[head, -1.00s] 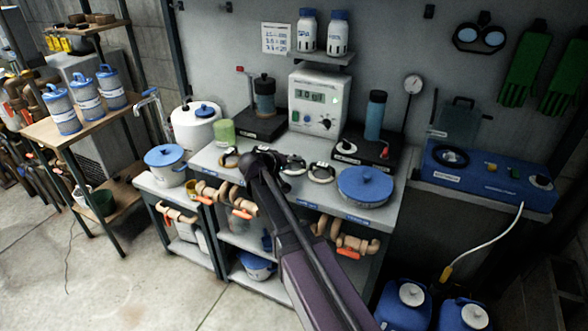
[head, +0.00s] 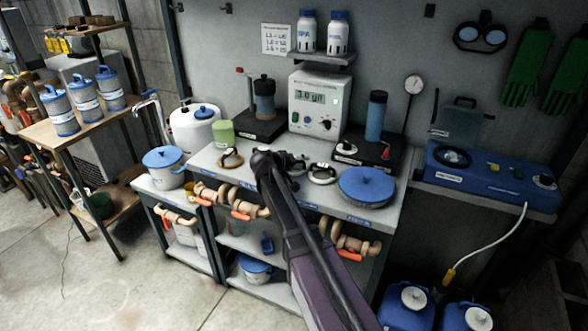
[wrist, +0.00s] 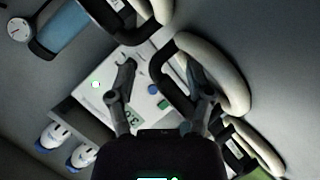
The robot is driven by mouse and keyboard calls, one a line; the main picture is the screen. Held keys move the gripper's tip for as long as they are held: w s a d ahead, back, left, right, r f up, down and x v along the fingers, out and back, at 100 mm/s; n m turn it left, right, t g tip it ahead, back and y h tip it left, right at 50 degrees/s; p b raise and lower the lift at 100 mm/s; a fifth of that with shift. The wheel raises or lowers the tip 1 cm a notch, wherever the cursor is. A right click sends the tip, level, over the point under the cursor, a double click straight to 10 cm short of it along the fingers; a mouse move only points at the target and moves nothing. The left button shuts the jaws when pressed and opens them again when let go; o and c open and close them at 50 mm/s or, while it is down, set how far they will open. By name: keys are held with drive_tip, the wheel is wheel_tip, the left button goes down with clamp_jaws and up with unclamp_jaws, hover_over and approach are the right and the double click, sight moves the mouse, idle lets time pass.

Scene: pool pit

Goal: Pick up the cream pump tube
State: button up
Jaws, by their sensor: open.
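Several cream-and-black tube loops lie in a row on the grey bench top. In the head view one loop (head: 231,158) is at the left and another (head: 322,173) at the right; my gripper and wrist mostly hide the middle. In the wrist view a cream tube loop (wrist: 225,80) with a black section is closest to my gripper (wrist: 160,68), beside the right finger. The fingers are apart, with no grasp visible. Whether they straddle the black section or hover above it I cannot tell. Which loop is the task's tube is unclear.
A white meter (head: 318,104) stands behind the loops. A blue-lidded pan (head: 366,186) is to the right and a green jar (head: 223,132) to the left. A blue bottle (head: 376,115) stands behind on a black plate. The bench's front edge (head: 345,213) is close.

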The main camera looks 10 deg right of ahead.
drive_tip(key=shift+w+d+f, duration=0.3)
drive_tip(key=shift+w+d, duration=0.05)
drive_tip(key=shift+d, duration=0.2)
clamp_jaws()
